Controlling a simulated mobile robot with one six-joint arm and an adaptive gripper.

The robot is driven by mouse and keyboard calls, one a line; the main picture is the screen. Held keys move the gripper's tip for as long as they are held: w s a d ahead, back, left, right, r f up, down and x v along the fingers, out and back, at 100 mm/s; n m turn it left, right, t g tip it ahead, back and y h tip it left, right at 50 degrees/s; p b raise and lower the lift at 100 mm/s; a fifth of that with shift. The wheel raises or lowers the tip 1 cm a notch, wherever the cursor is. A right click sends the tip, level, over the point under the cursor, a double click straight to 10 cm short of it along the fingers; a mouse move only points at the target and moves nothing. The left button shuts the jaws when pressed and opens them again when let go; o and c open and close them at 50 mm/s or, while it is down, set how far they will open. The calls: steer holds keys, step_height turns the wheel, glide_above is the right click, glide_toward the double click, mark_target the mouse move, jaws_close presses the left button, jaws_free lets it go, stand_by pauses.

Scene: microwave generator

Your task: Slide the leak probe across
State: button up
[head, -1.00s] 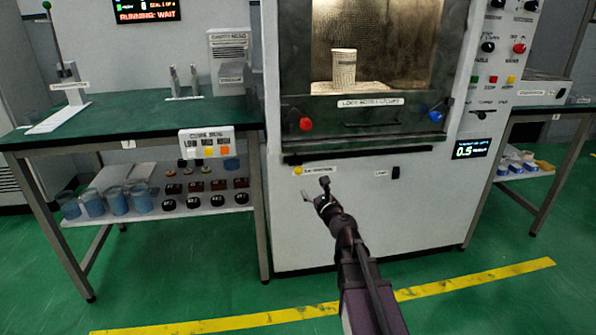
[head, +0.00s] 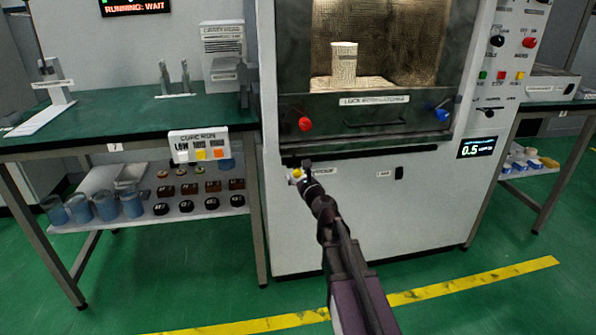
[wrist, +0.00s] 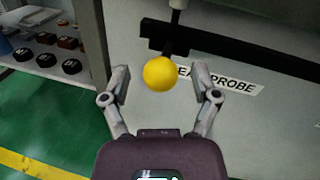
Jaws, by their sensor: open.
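The leak probe shows as a yellow ball-shaped knob (wrist: 160,73) on a dark stem in the wrist view, in front of a black slot strip on the machine's pale front panel. A label (wrist: 228,81) ending in "PROBE" is to its right, partly hidden by my finger. My gripper (wrist: 161,80) is open, with one finger on each side of the yellow knob and visible gaps to both. In the head view the knob (head: 296,174) is small and yellow at my gripper tip (head: 304,172), which partly covers it. The black slot (head: 365,154) runs to the right from there.
The machine's window (head: 380,50) shows a patterned cylinder (head: 344,62) inside, with red (head: 305,124) and blue (head: 442,114) knobs below. A green-topped bench (head: 120,115) stands close on the left. A display (head: 477,147) reads 0.5.

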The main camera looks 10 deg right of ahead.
steer(key=shift+w+a, duration=0.15)
steer(key=shift+w, duration=0.25)
jaws_close()
steer(key=shift+d, duration=0.3)
steer(key=shift+a, duration=0.2)
